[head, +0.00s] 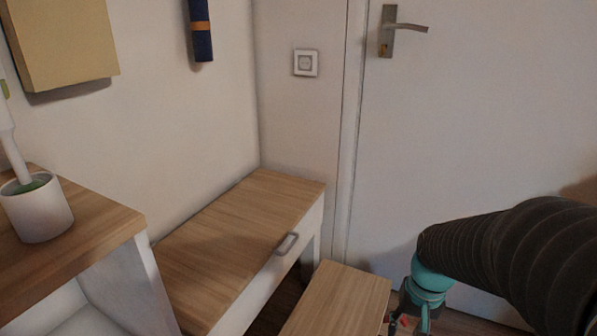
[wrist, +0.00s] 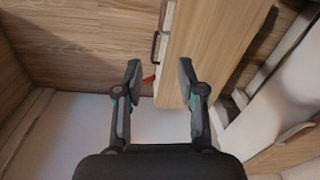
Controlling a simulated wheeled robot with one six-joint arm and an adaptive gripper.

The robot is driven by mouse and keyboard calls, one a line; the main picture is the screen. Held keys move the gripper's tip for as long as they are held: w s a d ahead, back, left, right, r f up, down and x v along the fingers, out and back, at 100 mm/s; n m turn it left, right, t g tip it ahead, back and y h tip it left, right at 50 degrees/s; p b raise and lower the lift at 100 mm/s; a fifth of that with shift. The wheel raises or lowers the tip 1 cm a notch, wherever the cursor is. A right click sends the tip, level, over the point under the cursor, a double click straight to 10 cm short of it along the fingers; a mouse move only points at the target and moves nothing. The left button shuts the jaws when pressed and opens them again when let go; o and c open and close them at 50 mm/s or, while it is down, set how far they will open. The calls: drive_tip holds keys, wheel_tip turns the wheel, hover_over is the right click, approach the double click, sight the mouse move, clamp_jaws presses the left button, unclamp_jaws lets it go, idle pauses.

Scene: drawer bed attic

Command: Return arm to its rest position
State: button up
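My arm (head: 500,250), in a dark ribbed sleeve with a teal wrist, reaches in from the right in the head view. My gripper shows only partly at the bottom edge there, beside a wood-topped piece (head: 343,300). In the wrist view my gripper (wrist: 159,72) is open, its two fingers apart with nothing held between them. Beyond the fingertips are a wooden panel (wrist: 215,45) and a dark handle (wrist: 155,48). A small red bit (wrist: 148,79) shows by the left finger; I cannot tell what it is.
A low wood-topped bench (head: 220,240) with a grey drawer handle (head: 287,244) stands against the wall. A shelf unit (head: 100,225) at left holds a white pot (head: 38,210). A door (head: 480,120) with a metal lever (head: 400,30) is behind my arm.

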drive_tip(key=s+a+r+n+t+p, duration=0.1)
drive_tip(key=s+r, duration=0.3)
drive_tip(key=r, duration=0.5)
drive_tip(key=s+a+r+n+t+p, duration=0.2)
drive_tip(key=s+a+r+t+p, duration=0.2)
drive_tip(key=r, duration=0.5)
drive_tip(key=shift+a+r+h, duration=0.2)
drive_tip(key=shift+a+h, duration=0.1)
drive_tip(key=shift+a, duration=0.05)
drive_tip(key=shift+s, duration=0.1)
